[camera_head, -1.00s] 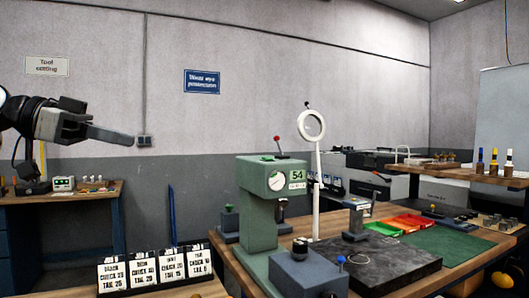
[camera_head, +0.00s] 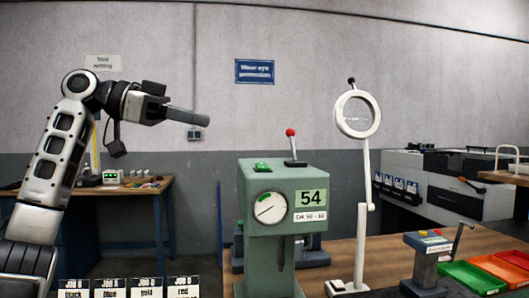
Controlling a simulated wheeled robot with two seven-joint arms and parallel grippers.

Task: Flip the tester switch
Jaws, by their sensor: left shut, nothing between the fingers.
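The green tester (camera_head: 285,215) stands on the wooden bench, with a round dial (camera_head: 270,207) and a "54" label on its front. A lever switch with a red ball knob (camera_head: 291,132) sticks up from its top, leaning slightly left. A small green part (camera_head: 262,167) sits on the top beside the lever. My left gripper (camera_head: 206,119) is shut and empty, pointing right. It appears in the air to the upper left of the tester, apart from the lever in the picture. My right gripper is not in view.
A white ring magnifier (camera_head: 358,115) on a stand rises right of the tester. A small grey device (camera_head: 428,240) and green and red trays (camera_head: 470,276) are farther right. Job cards (camera_head: 128,288) stand at the front left. A side table (camera_head: 150,188) is behind my arm.

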